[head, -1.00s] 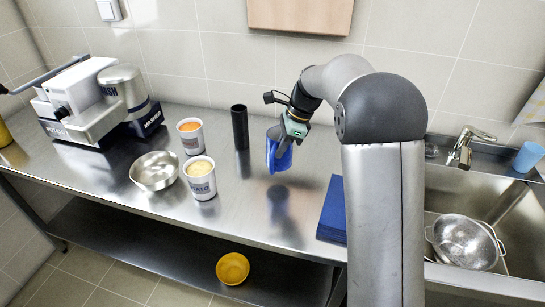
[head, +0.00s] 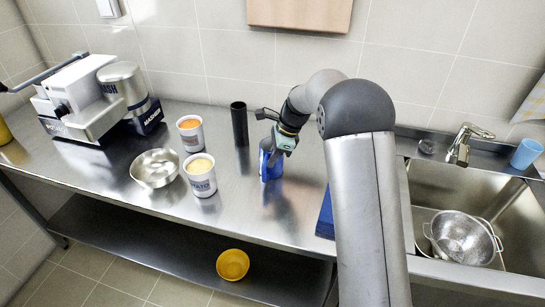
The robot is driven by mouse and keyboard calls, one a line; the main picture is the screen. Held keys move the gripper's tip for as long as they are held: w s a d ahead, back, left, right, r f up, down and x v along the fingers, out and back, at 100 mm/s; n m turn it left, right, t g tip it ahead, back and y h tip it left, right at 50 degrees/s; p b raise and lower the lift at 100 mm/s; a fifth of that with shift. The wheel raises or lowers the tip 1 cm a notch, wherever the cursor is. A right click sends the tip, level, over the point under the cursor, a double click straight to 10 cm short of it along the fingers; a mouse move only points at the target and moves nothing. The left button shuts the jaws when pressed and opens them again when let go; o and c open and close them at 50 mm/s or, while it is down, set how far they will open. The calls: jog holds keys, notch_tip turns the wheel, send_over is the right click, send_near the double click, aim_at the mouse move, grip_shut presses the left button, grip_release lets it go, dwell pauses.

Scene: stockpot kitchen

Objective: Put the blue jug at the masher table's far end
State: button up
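The blue jug (head: 271,167) is in my gripper (head: 277,148), near the middle of the steel masher table (head: 240,215). It looks about upright and low over the table; I cannot tell whether its base touches. My gripper is shut on its upper part and hides some of it. The masher machine (head: 95,100) stands at the table's left end.
A black cylinder (head: 240,124) stands just left of the jug. Two labelled tubs (head: 201,181) and a metal bowl (head: 155,168) are further left. A blue flat stack (head: 326,218) lies at right. The sink (head: 420,200) holds a colander (head: 462,238). A yellow bowl (head: 232,265) is below.

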jog(key=o, duration=0.4)
jog(key=v, duration=1.2)
jog(key=s+d+n+h, duration=0.1)
jog(key=s+n, duration=0.3)
jog(key=s, duration=0.5)
jog(key=s+d+n+h, duration=0.1)
jog(key=s+n, duration=0.3)
jog(key=s, duration=0.5)
jog(key=s+d+f+n+h, duration=0.1)
jog(key=s+d+n, duration=0.2)
jog(key=s, duration=0.6)
jog(key=shift+s+d+f+n+t+b, duration=0.1)
jog(key=shift+s+n+t+b, duration=0.1)
jog(key=shift+n, duration=0.3)
jog(key=shift+s+d+n+t+b, duration=0.1)
jog(key=shift+s+n, duration=0.05)
jog(key=shift+n, duration=0.35)
jog(key=shift+o, duration=1.1)
jog(key=s+d+f+n+h, duration=0.1)
jog(key=s+f+n, duration=0.2)
jog(key=s, duration=0.5)
jog(key=shift+s+d+f+n, duration=0.15)
jog(key=shift+d+f+n, duration=0.2)
jog(key=shift+n, duration=0.35)
jog(key=shift+s+f, duration=0.25)
